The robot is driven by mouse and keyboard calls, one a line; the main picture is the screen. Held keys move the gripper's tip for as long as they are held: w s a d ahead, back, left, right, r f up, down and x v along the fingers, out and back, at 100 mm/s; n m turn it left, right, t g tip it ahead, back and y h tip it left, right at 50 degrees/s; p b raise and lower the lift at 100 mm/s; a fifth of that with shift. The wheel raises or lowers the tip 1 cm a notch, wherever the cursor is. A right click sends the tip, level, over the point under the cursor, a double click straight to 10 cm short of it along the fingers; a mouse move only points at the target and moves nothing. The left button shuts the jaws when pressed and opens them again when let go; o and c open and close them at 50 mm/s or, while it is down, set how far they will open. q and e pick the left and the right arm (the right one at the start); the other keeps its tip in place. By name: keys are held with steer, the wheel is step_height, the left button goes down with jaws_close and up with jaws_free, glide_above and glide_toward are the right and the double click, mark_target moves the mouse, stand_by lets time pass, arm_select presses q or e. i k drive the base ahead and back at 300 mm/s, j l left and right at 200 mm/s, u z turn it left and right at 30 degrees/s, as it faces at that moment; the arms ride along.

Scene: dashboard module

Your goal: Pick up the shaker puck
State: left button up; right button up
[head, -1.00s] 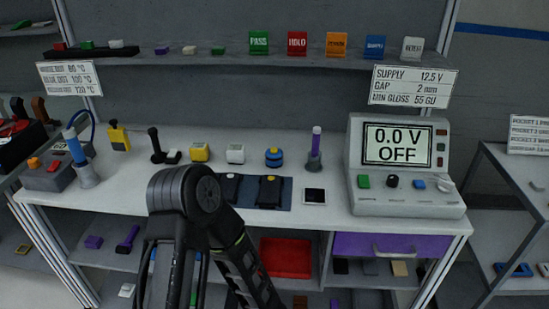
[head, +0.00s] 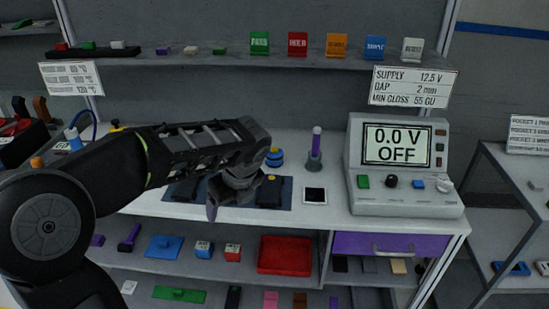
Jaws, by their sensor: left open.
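A blue, round, ridged piece (head: 275,157), which looks like the shaker puck, sits on the white bench top toward the back. Its left side is partly hidden by my left arm. My left gripper (head: 237,194) is over the dark blue mat (head: 285,187), in front of and left of the blue piece and apart from it. It points down and is open, with nothing seen between its fingers. My right gripper is not in view.
A purple-topped stand (head: 315,150) is right of the blue piece. A black pad (head: 270,192) lies on the mat, with a dark square tile (head: 314,195) beside it. The supply unit (head: 405,165) fills the bench's right end. A shelf with colored cards is above.

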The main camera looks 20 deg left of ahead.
mark_target(273, 160)
steer(key=i, duration=1)
